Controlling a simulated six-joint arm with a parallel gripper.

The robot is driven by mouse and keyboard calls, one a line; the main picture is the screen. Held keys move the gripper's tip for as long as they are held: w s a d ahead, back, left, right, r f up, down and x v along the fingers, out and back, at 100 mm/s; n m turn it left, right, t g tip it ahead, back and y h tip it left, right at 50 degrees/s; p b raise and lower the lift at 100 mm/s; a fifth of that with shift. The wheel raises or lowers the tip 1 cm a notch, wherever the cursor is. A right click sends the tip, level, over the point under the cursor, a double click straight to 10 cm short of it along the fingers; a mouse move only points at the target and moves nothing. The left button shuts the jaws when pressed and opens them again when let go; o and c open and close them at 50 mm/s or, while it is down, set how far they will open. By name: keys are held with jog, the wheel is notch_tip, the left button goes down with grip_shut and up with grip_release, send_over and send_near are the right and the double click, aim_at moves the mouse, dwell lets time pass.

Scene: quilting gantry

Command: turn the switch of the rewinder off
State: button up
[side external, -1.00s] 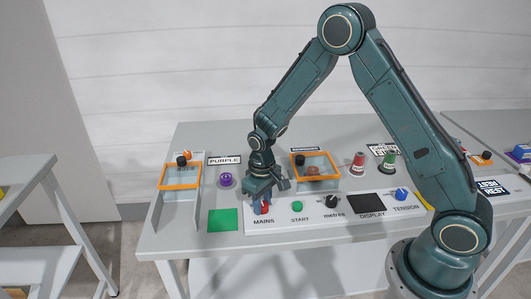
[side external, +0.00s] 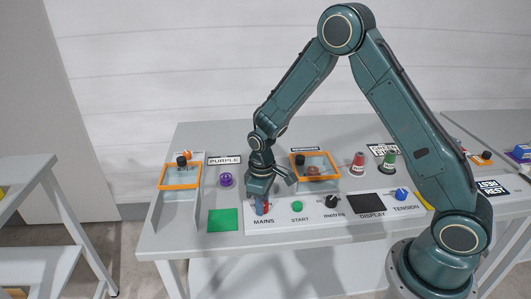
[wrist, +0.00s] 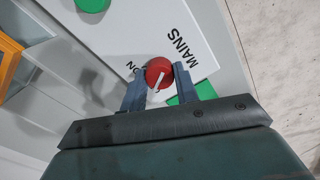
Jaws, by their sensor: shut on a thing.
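The switch is a red round knob with a white pointer line (wrist: 158,72), on the white control panel (side external: 281,213) above the label MAINS. In the wrist view it sits between the two fingers of my gripper (wrist: 160,73), which is shut on it. The letters ON show beside the knob there; any OFF mark is hidden. In the side view my gripper (side external: 262,207) points down at the panel's left end, and its fingers cover most of the knob.
To the right on the panel are a green START button (side external: 297,206), a black metres knob (side external: 331,201), a dark display (side external: 366,204) and a blue TENSION knob (side external: 401,194). A green patch (side external: 223,220) lies left. An orange-framed box (side external: 315,164) stands behind.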

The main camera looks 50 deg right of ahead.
jog(key=o, duration=1)
jog(key=shift+r, duration=6.95)
